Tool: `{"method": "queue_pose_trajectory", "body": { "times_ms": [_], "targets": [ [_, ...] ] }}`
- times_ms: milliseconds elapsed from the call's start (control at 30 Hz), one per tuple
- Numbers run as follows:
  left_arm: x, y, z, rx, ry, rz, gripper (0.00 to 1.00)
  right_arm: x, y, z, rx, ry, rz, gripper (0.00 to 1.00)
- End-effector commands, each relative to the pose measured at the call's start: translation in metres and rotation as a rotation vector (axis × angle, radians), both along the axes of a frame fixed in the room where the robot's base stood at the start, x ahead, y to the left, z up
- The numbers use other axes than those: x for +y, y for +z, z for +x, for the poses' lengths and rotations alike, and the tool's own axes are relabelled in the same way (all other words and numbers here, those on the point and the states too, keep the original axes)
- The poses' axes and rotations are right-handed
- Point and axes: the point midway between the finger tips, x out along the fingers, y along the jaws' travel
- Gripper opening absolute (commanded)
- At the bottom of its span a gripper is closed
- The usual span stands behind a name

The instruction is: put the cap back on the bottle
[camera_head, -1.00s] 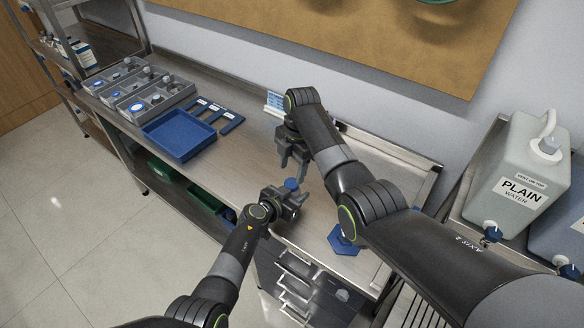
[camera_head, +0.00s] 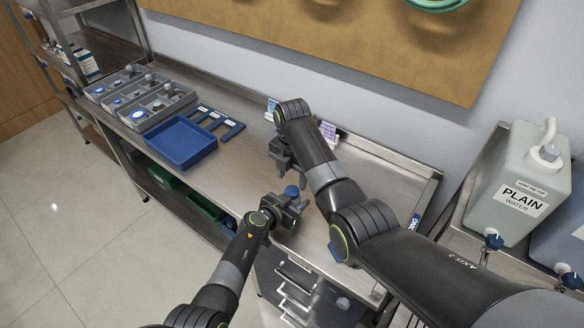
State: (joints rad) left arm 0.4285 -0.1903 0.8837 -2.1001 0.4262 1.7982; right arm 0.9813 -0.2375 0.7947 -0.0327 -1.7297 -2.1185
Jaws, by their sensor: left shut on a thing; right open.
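My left gripper (camera_head: 291,204) is over the front part of the steel bench. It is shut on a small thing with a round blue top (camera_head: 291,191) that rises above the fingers. The fingers hide the rest, so I cannot tell whether this is a loose cap or the top of a bottle. My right gripper (camera_head: 288,169) is open, just behind and above the left one, with its fingers pointing down. It appears empty and apart from the blue top.
A blue tray (camera_head: 181,143) stands left on the bench (camera_head: 236,165), with grey bins (camera_head: 158,104) behind it and flat blue strips (camera_head: 217,119) beside it. A blue piece on the bench is mostly hidden by my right arm. A water container (camera_head: 520,185) stands at the right.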

Motion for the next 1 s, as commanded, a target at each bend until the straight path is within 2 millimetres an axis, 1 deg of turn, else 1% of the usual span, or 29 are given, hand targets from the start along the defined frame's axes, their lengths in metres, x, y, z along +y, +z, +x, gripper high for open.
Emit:
{"method": "queue_pose_trajectory", "body": {
  "times_ms": [33, 133, 300, 500, 733, 1000],
  "targets": [
    [0.000, 0.000, 0.000, 0.000, 0.000, 0.000, 0.00, 0.000, -0.009, 0.000, 0.003, 0.000, -0.001, 0.54],
    [0.000, 0.000, 0.000, 0.000, 0.000, 0.000, 0.00, 0.000, -0.025, -0.001, 0.003, 0.000, -0.001, 0.54],
    [0.000, 0.000, 0.000, 0.000, 0.000, 0.000, 0.00, 0.000, -0.041, 0.000, 0.002, 0.000, -0.001, 0.54],
    [0.000, 0.000, 0.000, 0.000, 0.000, 0.000, 0.00, 0.000, -0.048, 0.000, 0.000, 0.000, 0.000, 0.54],
    [0.000, 0.000, 0.000, 0.000, 0.000, 0.000, 0.00, 0.000, -0.048, 0.000, -0.001, -0.001, 0.001, 0.54],
    [0.000, 0.000, 0.000, 0.000, 0.000, 0.000, 0.00, 0.000, -0.048, 0.000, -0.001, -0.001, 0.001, 0.18]
  ]
}}
